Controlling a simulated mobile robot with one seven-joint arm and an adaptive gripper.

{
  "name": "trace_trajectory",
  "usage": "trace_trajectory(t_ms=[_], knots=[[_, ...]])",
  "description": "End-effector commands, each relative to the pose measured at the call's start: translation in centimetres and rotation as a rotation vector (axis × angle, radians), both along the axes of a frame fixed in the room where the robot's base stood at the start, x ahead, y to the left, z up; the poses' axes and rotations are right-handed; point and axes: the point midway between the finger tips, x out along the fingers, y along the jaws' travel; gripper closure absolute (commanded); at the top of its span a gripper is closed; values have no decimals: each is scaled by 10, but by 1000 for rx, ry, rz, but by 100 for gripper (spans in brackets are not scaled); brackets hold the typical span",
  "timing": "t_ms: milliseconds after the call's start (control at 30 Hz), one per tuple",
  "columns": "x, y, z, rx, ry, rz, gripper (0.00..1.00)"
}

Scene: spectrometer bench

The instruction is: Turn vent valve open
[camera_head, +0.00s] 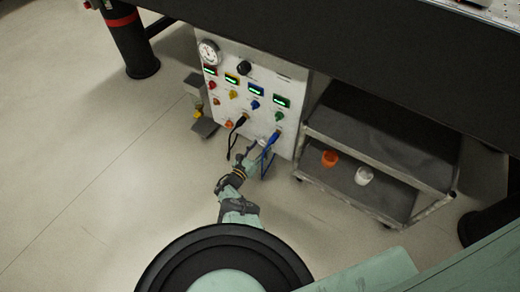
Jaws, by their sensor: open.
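A white control panel (291,72) stands below the dark bench edge. It carries a round gauge (209,51), a black knob (244,67) and a row of small green displays. Coloured knobs sit below these: red (212,85), yellow (233,94), blue (255,105) and green (279,116). An orange knob (229,124) is lower left. I cannot tell which of these is the vent valve, or its position. My gripper (254,152) is open at the panel's lower edge, close to the cables. Its fingertips are small and partly hidden; contact is unclear.
A black cable (234,131) and a blue cable (270,143) hang from the panel beside my gripper. A grey cart (375,120) on the right holds an orange cup (330,158) and a white cup (364,175). Open floor (100,180) lies to the left.

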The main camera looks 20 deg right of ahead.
Motion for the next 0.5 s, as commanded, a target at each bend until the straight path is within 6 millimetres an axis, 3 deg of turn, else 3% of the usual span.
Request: trace_trajectory(t_ms=[300,500], knots=[[2,-2,1,0,0,0,52],[2,-2,0,1,-1,0,65]])
